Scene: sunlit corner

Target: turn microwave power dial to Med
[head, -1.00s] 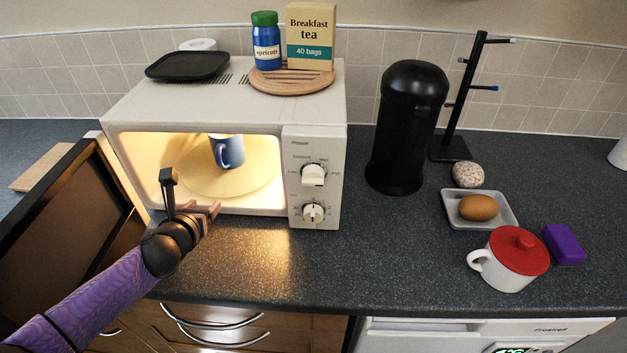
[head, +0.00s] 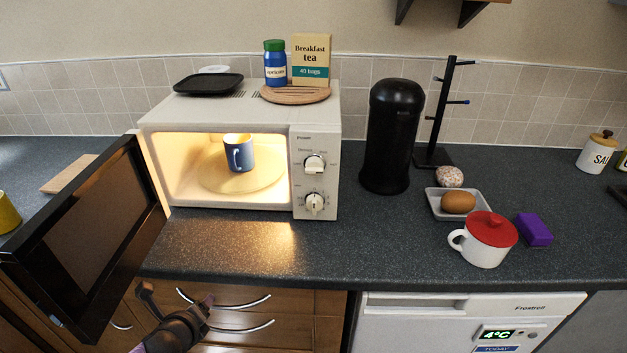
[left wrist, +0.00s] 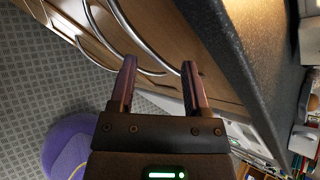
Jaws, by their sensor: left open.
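The white microwave (head: 240,105) stands on the counter with its door (head: 95,235) swung open to the left and its inside lit. Its upper knob, the power dial (head: 314,164), is on the control panel at the right; its small labels are too blurred to read its setting. A lower knob (head: 314,203) sits below it. A blue mug (head: 239,155) stands on the turntable inside. My left gripper (head: 206,303) is open and empty, below the counter edge in front of the drawers; the left wrist view shows its two fingers (left wrist: 158,85) apart. My right gripper is not in view.
A black canister (head: 391,135) stands right of the microwave, with a mug tree (head: 437,115) behind. A red-lidded white pot (head: 485,240), an egg tray (head: 433,201) and a purple block (head: 535,230) lie farther right. The counter (head: 330,250) before the microwave is clear. Drawer handles (head: 225,303) are near my left gripper.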

